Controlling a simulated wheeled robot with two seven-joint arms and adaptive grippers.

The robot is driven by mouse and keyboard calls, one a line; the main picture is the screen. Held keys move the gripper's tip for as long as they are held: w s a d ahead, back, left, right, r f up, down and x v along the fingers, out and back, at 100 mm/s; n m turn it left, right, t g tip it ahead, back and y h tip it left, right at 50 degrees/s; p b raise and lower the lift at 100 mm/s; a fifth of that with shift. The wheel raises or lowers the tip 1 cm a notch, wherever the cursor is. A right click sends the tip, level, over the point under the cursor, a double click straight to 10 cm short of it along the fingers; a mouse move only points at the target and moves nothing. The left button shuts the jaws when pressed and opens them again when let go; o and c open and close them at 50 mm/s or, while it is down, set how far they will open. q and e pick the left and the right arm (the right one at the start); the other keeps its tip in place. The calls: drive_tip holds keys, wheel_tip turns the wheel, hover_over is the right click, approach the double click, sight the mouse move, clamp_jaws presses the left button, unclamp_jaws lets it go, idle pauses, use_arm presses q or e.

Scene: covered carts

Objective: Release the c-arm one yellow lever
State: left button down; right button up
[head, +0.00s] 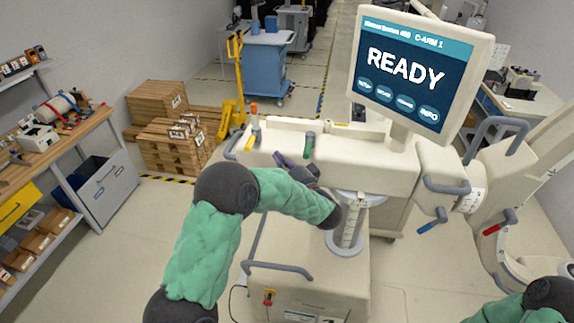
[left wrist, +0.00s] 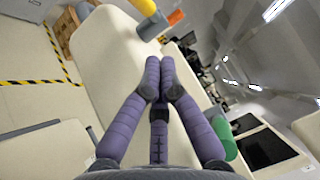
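The cart with the screen (head: 412,65) reading "C-ARM 1" and "READY" stands in front of me. Its yellow lever (head: 250,143) is at the left end of the cart's top; it also shows at the top of the left wrist view (left wrist: 142,7), above a grey part. My left gripper (head: 280,158) is over the cart's top, to the right of the yellow lever and apart from it. In the left wrist view its purple fingers (left wrist: 159,66) come together at the tips with nothing seen between them. My right gripper is out of view; only part of my right arm shows.
A green lever (head: 309,145) is close to the right of my left gripper. An orange-topped part (head: 253,108) stands behind the yellow lever. Blue (head: 432,221) and red (head: 494,227) levers are at the right. Stacked pallets (head: 170,130) and a workbench (head: 60,140) stand left.

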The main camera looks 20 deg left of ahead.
sight(253, 142)
use_arm(q)
drive_tip(key=a, duration=0.1)
drive_tip(key=a+p, duration=0.1)
drive_tip(key=a, duration=0.1)
drive_tip(key=w+a+r, duration=0.1)
drive_tip(key=a, duration=0.1)
drive_tip(key=shift+s+a+r+p, duration=0.1)
drive_tip(key=shift+s+a+p, duration=0.2)
drive_tip(key=shift+a, duration=0.35)
drive_tip(key=shift+w, duration=0.1)
drive_tip(key=shift+w+a, duration=0.1)
